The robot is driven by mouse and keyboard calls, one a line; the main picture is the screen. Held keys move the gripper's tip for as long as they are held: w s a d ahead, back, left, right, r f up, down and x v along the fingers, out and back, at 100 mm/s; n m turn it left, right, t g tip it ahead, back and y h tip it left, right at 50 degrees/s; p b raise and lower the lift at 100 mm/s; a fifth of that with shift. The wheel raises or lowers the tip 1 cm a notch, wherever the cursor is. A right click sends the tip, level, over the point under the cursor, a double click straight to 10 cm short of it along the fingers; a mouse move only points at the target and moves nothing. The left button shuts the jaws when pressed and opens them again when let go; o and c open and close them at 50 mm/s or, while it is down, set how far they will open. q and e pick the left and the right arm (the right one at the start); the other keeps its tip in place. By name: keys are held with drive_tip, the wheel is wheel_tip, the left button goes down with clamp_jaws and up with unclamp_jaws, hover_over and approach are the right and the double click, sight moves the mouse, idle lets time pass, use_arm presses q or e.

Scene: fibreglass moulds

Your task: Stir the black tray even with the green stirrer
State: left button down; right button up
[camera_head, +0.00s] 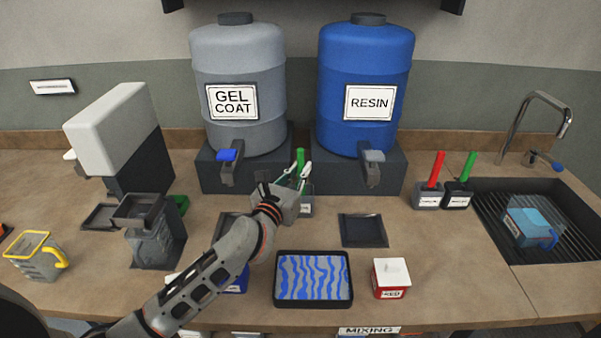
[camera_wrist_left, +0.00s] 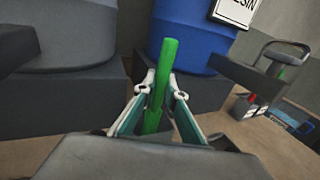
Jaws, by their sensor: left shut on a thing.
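The black tray (camera_head: 313,304) lies at the front middle of the counter, holding a grey fill with wavy blue streaks. My left gripper (camera_head: 300,174) is beyond it, in front of the dispensers. It is shut on a green stirrer (camera_head: 300,156), whose top sticks up above the fingers. In the left wrist view the green stirrer (camera_wrist_left: 162,90) stands between the two fingers (camera_wrist_left: 162,88). A small grey labelled holder (camera_head: 306,206) shows just below the gripper; whether the stirrer's lower end is in it is hidden. My right gripper is not in view.
Another green stirrer (camera_head: 467,166) and a red stirrer (camera_head: 436,168) stand in holders at right. A red box (camera_head: 390,279) is right of the tray. An empty dark tray (camera_head: 363,231) lies behind. Gel coat (camera_head: 238,130) and resin (camera_head: 366,125) barrels stand behind; a sink (camera_head: 545,190) is far right.

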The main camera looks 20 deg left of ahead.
sight(301, 149)
use_arm(q)
drive_tip(key=shift+r, duration=3.85)
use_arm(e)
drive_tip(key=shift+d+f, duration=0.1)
